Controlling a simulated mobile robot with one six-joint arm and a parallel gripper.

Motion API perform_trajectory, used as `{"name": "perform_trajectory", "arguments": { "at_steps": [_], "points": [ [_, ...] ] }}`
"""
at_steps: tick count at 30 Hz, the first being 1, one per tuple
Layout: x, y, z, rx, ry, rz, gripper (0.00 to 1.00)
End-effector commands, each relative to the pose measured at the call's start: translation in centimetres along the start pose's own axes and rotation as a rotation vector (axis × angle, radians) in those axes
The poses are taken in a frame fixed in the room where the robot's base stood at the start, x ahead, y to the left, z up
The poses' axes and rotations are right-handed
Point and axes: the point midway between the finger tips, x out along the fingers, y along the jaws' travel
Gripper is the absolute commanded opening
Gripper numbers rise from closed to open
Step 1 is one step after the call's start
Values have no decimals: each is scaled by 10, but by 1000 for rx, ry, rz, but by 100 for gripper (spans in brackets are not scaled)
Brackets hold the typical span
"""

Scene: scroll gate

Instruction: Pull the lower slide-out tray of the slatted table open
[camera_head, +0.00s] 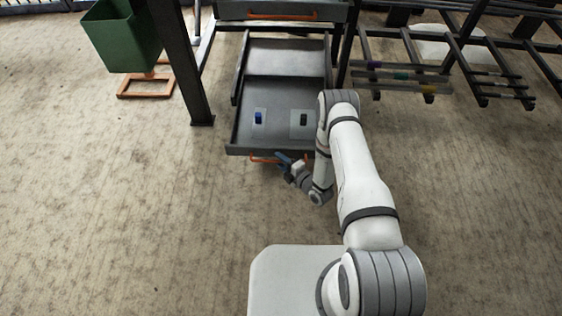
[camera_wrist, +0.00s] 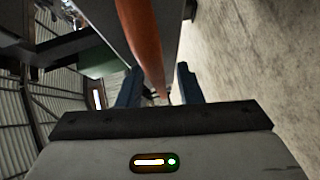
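The lower slide-out tray (camera_head: 280,95) of the table is dark grey and stands well out from under the frame. Its orange handle (camera_head: 262,160) runs along its front edge. A small blue object (camera_head: 258,118) and a small dark object (camera_head: 303,119) sit on pale patches in it. My gripper (camera_head: 284,160) is at the tray's front, by the handle. In the wrist view, the orange handle (camera_wrist: 146,45) runs between my two spread fingers (camera_wrist: 160,88), with a gap visible on the right. The head view shows the fingers too small to confirm contact.
An upper drawer with an orange handle (camera_head: 268,15) is above. A dark table leg (camera_head: 185,65) stands left of the tray. A green bin (camera_head: 122,37) is at the far left, and a dark rack (camera_head: 440,60) is at the right. The floor (camera_head: 120,220) in front is clear.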

Motion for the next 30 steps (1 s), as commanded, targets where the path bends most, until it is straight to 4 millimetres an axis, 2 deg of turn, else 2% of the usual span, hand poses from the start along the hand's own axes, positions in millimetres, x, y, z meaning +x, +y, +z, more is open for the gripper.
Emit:
{"name": "perform_trajectory", "arguments": {
  "at_steps": [7,15,19,23,30],
  "points": [
    [-9,1,1,1,-3,-1,33],
    [-54,2,1,2,-5,0,33],
    [-70,1,0,2,-3,-2,33],
    [-78,0,0,1,-1,0,33],
    [-78,0,0,0,-1,0,33]
  ]
}}
